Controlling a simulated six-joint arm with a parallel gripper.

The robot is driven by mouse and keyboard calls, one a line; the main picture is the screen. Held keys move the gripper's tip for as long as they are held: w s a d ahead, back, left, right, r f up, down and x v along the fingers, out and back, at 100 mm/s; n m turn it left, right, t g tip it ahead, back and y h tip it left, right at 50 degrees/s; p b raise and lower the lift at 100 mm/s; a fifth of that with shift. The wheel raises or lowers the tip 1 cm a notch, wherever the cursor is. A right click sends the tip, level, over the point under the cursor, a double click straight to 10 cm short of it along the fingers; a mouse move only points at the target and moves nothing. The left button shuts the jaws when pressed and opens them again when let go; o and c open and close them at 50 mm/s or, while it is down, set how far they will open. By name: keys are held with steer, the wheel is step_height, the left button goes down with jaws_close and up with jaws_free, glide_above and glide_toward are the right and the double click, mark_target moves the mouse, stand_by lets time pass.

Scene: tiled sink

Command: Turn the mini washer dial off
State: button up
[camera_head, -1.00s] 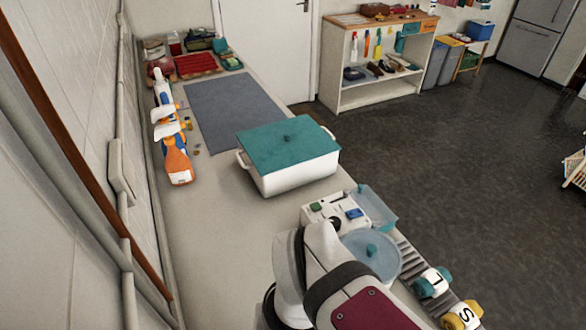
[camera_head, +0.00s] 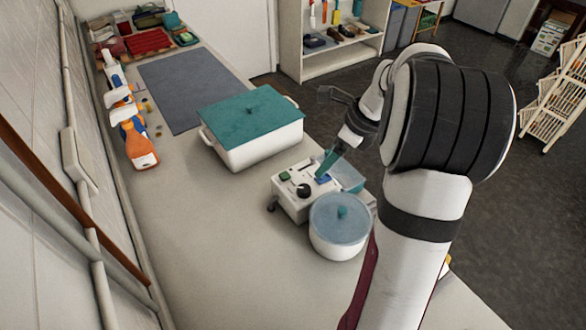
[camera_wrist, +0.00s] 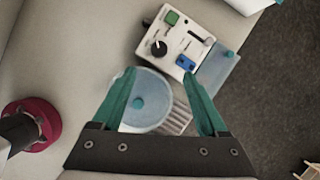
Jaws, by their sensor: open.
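The mini washer has a white control box (camera_head: 290,207) and a round tub with a translucent blue lid (camera_head: 340,220). Its black dial (camera_head: 303,190) is on the box top and also shows in the wrist view (camera_wrist: 158,48), with a pale mark on it. A green button (camera_wrist: 172,18), a blue switch (camera_wrist: 185,62) and a slider are beside the dial. My gripper (camera_wrist: 160,73) is open and empty, its teal fingers spread above the lid in the wrist view, the dial beyond their tips. In the head view my gripper (camera_head: 329,163) is at the box's right side, partly seen.
A white bin with a teal lid (camera_head: 252,118) stands behind the washer. Spray bottles (camera_head: 134,135) stand along the left wall. A grey mat (camera_head: 190,85) lies farther back. The counter left of the washer is clear.

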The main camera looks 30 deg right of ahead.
mark_target(304, 188)
steer(key=x, duration=1.3)
steer(key=shift+a+f, duration=0.15)
steer(key=shift+f, duration=0.05)
steer(key=shift+c, duration=0.3)
jaws_close()
